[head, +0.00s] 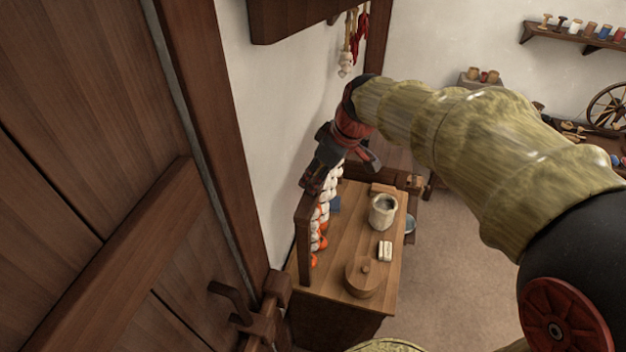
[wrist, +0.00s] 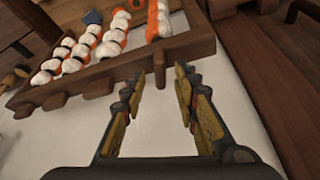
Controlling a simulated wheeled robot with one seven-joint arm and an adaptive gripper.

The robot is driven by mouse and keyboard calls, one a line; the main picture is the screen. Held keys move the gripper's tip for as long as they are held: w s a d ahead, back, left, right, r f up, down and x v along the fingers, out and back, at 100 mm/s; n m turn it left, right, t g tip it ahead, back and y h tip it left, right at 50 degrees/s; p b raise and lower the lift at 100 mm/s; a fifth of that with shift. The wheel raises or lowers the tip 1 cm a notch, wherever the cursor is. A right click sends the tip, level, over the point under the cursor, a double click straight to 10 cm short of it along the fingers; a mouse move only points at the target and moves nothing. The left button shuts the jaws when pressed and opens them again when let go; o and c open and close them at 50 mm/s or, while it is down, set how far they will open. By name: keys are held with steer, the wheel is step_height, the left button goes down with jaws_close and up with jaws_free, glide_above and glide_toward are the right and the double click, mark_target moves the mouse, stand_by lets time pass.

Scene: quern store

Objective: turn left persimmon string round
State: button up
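A dark wooden rack (head: 303,235) stands along the wall side of the table, with persimmon strings (head: 322,215) of white and orange pieces on it. In the wrist view the rack's bar (wrist: 130,65) crosses ahead of my fingers. A third string (wrist: 153,18) at right shows an orange side and a white side. My gripper (head: 340,172) is above the rack, open and empty; in the wrist view its fingers (wrist: 157,88) are apart. The arm and gripper hide part of the rack.
The table (head: 345,222) also carries a pale jar (head: 382,212), a small white block (head: 385,251), a round lidded wooden box (head: 362,278) and a blue item (head: 335,204). A white wall (head: 262,150) is close on the rack's left. Garlic (head: 345,62) hangs above.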

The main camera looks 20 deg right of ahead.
steer(key=shift+x, duration=1.1)
steer(key=shift+c, duration=1.1)
jaws_close()
